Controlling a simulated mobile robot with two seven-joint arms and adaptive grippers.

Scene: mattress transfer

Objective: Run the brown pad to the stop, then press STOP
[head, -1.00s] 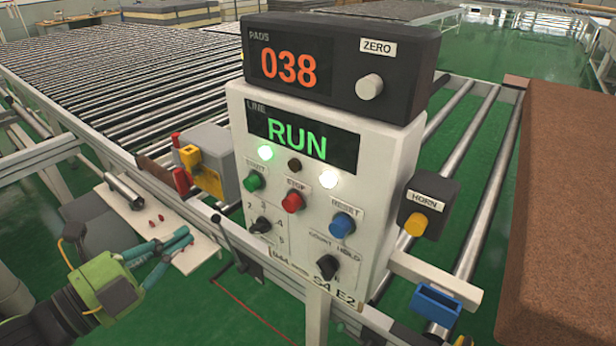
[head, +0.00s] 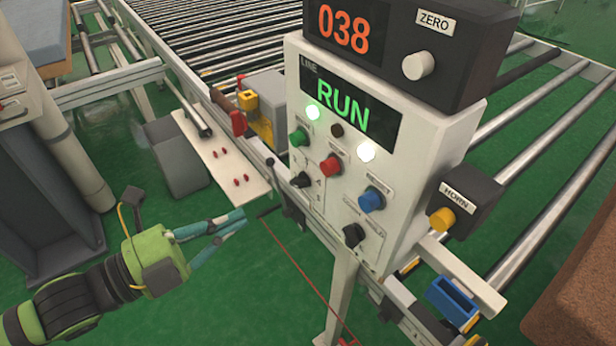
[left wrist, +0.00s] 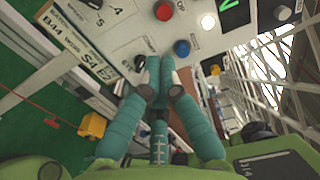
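The brown pad (head: 585,290) shows in part at the lower right of the head view, cut by the frame edge. The control box (head: 430,165) stands mid-view with its display (head: 345,102) reading RUN. Its red STOP button (head: 332,165) sits between a green and a blue button. A red button also shows at the top of the left wrist view (left wrist: 164,11). My left gripper (head: 243,220) is left of and below the box, apart from the buttons. Its teal fingers converge at the tips and hold nothing visible. My right gripper is out of view.
A counter (head: 343,30) reads 038 above the box. The yellow HORN button (head: 442,219) and blue holder (head: 452,303) are at its right. A white shelf (head: 222,160) with small red pieces lies beyond my left gripper. Roller conveyor (head: 240,35) runs behind.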

